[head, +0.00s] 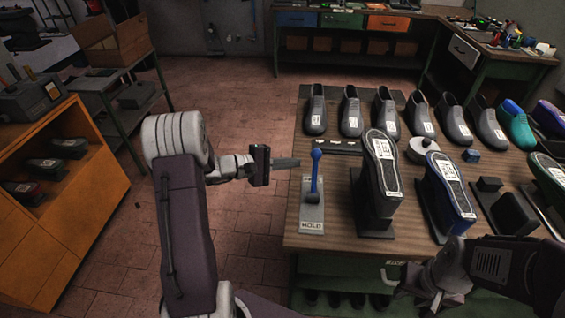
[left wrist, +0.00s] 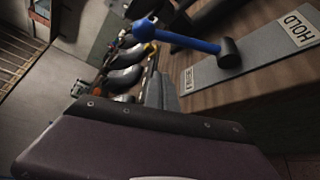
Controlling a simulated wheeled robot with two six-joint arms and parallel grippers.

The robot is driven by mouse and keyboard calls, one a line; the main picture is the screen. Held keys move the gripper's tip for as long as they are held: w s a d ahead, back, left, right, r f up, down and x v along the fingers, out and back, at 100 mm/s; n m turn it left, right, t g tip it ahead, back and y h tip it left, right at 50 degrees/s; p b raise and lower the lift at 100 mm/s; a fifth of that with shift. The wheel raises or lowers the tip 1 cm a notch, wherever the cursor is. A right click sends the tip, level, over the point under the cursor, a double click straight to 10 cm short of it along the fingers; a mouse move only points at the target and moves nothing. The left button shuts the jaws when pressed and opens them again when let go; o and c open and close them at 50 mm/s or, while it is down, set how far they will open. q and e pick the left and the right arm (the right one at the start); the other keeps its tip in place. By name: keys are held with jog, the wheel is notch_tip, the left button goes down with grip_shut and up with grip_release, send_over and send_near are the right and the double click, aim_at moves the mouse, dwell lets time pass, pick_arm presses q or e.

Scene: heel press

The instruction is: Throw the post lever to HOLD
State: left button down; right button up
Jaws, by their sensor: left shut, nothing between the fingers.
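The post lever (head: 315,178) is a blue lever with a round knob, on a grey base plate (head: 311,212) at the table's left edge. It stands roughly upright in the head view. The plate's near end is marked HOLD. In the left wrist view the blue lever (left wrist: 185,40) and the HOLD label (left wrist: 298,27) show at the upper right. My left gripper (head: 297,162) is shut and empty, just left of the lever's knob; I cannot tell whether they touch. It also shows in the left wrist view (left wrist: 160,90). My right arm is at the lower right; its fingers are not clear.
The wooden table (head: 333,240) holds a row of shoes at the back and upright shoe forms, one black (head: 380,180) and one blue (head: 449,195), right of the lever. An orange cabinet (head: 60,210) stands at the left. Open tiled floor lies left of the table.

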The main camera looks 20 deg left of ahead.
aim_at(315, 173)
pick_arm(q)
jog(key=x, duration=0.4)
jog(key=shift+s+d+r+p, duration=0.35)
jog(key=shift+s+r+p, duration=0.1)
jog(key=shift+s, duration=0.15)
jog(key=shift+s+d+r+p, duration=0.3)
jog(key=shift+s+d+r, duration=0.15)
jog(key=shift+s, duration=0.15)
jog(key=shift+s+r, duration=0.1)
jog(key=shift+s, duration=0.2)
jog(key=shift+w, duration=0.1)
